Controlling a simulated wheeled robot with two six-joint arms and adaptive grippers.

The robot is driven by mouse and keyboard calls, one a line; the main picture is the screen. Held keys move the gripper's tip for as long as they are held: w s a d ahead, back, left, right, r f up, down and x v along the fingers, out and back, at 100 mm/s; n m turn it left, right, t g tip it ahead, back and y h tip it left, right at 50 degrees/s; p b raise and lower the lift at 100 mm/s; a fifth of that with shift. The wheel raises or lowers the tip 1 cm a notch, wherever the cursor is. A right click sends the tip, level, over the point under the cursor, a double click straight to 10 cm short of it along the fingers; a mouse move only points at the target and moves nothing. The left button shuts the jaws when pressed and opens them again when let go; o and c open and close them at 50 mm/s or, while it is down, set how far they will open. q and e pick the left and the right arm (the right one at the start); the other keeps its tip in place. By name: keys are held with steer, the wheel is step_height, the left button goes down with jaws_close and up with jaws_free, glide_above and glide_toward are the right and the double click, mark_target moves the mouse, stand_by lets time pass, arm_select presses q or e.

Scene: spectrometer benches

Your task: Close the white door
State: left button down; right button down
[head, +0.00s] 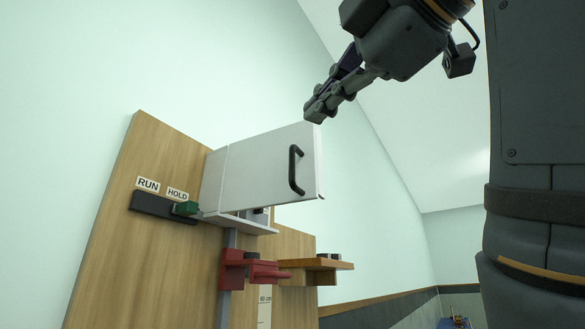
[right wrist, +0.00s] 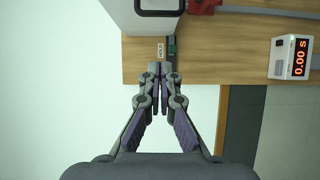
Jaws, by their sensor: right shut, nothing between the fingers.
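The white door (head: 262,170) is a flat panel on a small white cabinet (head: 213,180) mounted on a wooden board. A black bar handle (head: 296,170) is near its right edge. The door stands out past the shelf under it and looks ajar; its exact angle is hard to tell. My right gripper (head: 314,112) is shut and empty, just above the door's upper right corner; I cannot tell if it touches. In the right wrist view its fingertips (right wrist: 159,68) are together, below the handle (right wrist: 160,8) in the picture. My left gripper is out of view.
A green slider (head: 185,208) sits by the RUN and HOLD labels, left of the cabinet. A red clamp (head: 250,270) and a wooden shelf (head: 318,264) are below. A timer reading 0.00 s (right wrist: 292,57) stands at right in the wrist view.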

mark_target(295, 153)
steer(key=p+x, duration=0.3)
steer(key=d+p+x, duration=0.1)
steer(key=p+x, duration=0.2)
steer(key=x, duration=0.1)
steer(key=w+p+x, duration=0.1)
steer(key=p+x, duration=0.2)
steer(key=x, duration=0.1)
steer(key=shift+w+d+r+p, duration=0.1)
steer(key=shift+d+r+p, duration=0.15)
steer(key=shift+d+p, duration=0.1)
steer(key=shift+w+d+f, duration=0.2)
steer(key=shift+w+d, duration=0.05)
steer(key=shift+w, duration=0.15)
steer(key=shift+w, duration=0.15)
